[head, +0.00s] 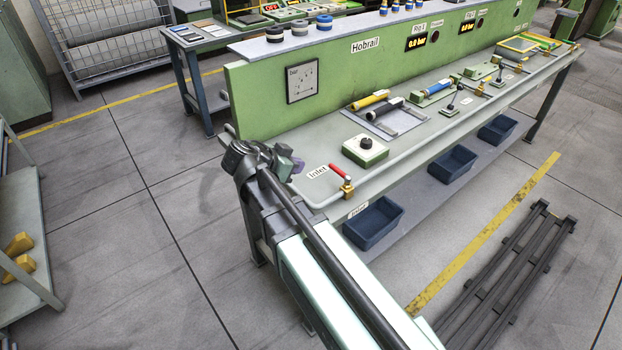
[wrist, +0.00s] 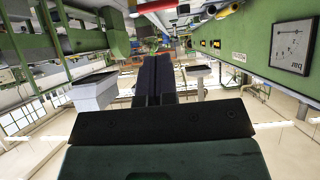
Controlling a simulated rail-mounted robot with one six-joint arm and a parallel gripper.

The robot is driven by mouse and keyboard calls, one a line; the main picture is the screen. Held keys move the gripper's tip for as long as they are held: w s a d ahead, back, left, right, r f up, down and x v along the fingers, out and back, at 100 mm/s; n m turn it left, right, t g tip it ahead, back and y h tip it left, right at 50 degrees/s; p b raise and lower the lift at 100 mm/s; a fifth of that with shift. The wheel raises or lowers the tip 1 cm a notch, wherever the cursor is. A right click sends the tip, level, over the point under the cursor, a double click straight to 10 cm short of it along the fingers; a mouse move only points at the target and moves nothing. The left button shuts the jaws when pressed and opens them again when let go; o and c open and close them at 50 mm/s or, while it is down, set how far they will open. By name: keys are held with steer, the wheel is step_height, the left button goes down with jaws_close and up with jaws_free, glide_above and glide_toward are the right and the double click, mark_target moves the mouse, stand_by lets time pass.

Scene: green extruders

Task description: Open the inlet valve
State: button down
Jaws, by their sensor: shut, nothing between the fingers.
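The inlet valve has a red lever (head: 340,174) on a brass body (head: 347,188) at the near corner of the bench, beside a white "Inlet" label (head: 317,172). The lever lies slanted, running from the brass body up and to the left. My gripper (head: 290,165) is left of the lever in the head view, apart from it, with the label between them. In the wrist view the two dark fingers of my gripper (wrist: 153,78) lie side by side, shut and empty. I cannot make out the valve in the wrist view.
The green back panel (head: 245,108) carries a gauge (head: 302,81), which shows upside down in the wrist view (wrist: 291,45). A box with a black knob (head: 366,148) stands behind the valve on the bench. Blue bins (head: 373,222) sit below. A dark rack (head: 510,275) lies on the floor.

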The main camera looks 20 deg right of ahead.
mark_target(335, 169)
steer(key=b+x, duration=0.7)
steer(key=x, duration=0.6)
steer(key=shift+d+f+b, duration=0.15)
steer(key=shift+d+b, duration=0.1)
steer(key=shift+b, duration=0.05)
steer(key=shift+w+d+f, duration=0.15)
steer(key=shift+d, duration=0.25)
steer(key=shift+d, duration=0.15)
